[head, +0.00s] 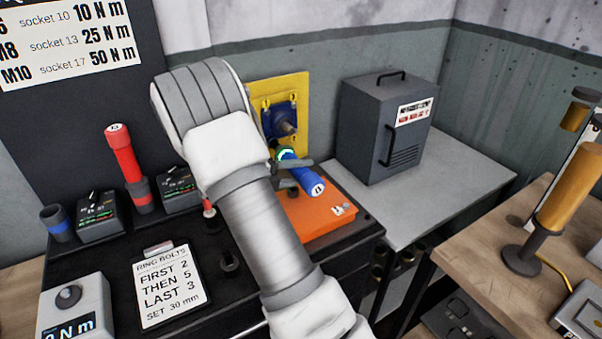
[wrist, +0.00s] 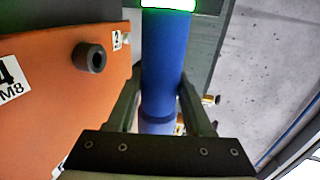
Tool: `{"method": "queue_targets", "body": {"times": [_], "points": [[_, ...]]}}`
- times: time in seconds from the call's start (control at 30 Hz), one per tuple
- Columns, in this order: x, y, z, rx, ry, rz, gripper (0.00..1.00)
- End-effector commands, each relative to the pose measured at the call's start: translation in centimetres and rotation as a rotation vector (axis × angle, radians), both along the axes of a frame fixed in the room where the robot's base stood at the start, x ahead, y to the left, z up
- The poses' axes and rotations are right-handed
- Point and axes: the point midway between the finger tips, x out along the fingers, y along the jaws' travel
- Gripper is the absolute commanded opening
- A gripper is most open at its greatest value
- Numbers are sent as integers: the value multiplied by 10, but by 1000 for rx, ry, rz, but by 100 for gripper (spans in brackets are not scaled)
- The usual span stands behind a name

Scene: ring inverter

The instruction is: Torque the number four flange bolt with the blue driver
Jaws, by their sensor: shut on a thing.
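My gripper (head: 296,176) is shut on the blue driver (head: 311,184), with one dark finger on each side of it. In the wrist view the driver (wrist: 165,75) runs up between the fingers (wrist: 162,108), with a glowing green band at the top edge. The driver's working end is hidden there. The orange flange block (head: 322,218) lies below the driver in the head view. In the wrist view the block (wrist: 45,110) carries a "4 M8" label (wrist: 10,80) and a "2" label (wrist: 117,40). A dark bolt head (wrist: 90,57) stands between these labels, apart from the driver.
A yellow plate with a blue unit (head: 280,119) stands behind my arm. A dark grey box (head: 385,128) stands right on the grey bench (head: 455,180). A red driver (head: 125,155) stands in a holder at left. A bolt-order card (head: 170,285) lies in front.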

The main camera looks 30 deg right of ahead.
Motion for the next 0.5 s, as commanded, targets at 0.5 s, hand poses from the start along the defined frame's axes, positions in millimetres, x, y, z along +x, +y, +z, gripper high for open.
{"method": "queue_targets", "body": {"times": [0.5], "points": [[7,-1,2,-4,-4,-1,0]]}}
